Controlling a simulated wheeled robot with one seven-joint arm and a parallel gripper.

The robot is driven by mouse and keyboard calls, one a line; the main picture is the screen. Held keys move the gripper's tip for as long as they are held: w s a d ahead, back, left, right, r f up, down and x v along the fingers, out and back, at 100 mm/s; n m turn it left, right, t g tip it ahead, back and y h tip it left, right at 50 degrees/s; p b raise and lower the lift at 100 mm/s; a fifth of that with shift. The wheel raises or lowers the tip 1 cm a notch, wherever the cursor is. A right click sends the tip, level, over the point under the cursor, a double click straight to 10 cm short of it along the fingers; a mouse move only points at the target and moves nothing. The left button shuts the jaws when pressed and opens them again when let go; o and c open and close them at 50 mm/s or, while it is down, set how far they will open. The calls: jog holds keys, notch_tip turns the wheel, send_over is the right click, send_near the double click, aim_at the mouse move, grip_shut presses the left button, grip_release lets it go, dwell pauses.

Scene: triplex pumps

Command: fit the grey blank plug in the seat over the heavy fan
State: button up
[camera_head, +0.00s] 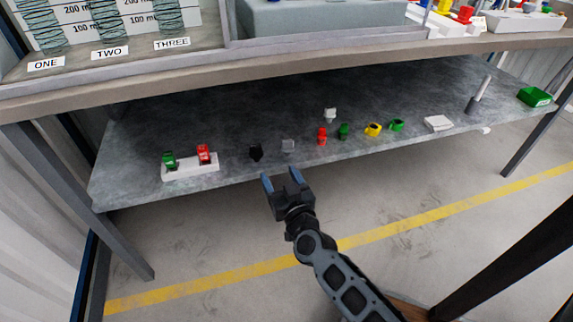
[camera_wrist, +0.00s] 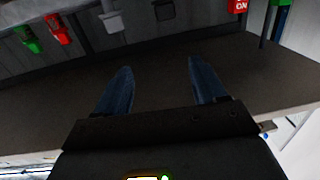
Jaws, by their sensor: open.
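A small grey piece (camera_head: 288,145), which looks like the grey blank plug, sits on the lower shelf (camera_head: 230,185) between a black piece (camera_head: 256,152) and a red one (camera_head: 322,136). My gripper (camera_head: 280,178) is open and empty at the shelf's front edge, just in front of these pieces. A grey block (camera_wrist: 111,18) and a black piece (camera_wrist: 163,9) show beyond the fingertips. I cannot make out the heavy fan or its seat.
A white holder (camera_head: 190,171) with green and red pieces stands at the left. Green, yellow and white pieces stand to the right, then a white block (camera_head: 438,123), a grey post and a green box (camera_head: 534,97). The upper bench (camera_head: 300,57) overhangs the shelf.

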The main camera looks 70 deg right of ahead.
aim_at(288, 146)
jog(key=w+d+f+b, duration=0.1)
jog(key=d, duration=0.3)
jog(key=w+d+f+m+g+h+b, duration=0.1)
jog(key=d, duration=0.3)
jog(key=w+d+f+h+b, duration=0.1)
jog(key=d+f, duration=0.1)
jog(key=d, duration=0.3)
jog(key=shift+m+g, duration=0.3)
jog(key=shift+g, duration=0.1)
jog(key=b+x, duration=0.2)
jog(key=x, duration=0.2)
jog(key=shift+s+d+f, duration=0.15)
jog(key=shift+f, duration=0.05)
jog(key=shift+w+d, duration=0.35)
jog(key=shift+d, duration=0.1)
jog(key=shift+c, duration=0.3)
jog(key=c, duration=1)
jog(key=shift+r, duration=0.15)
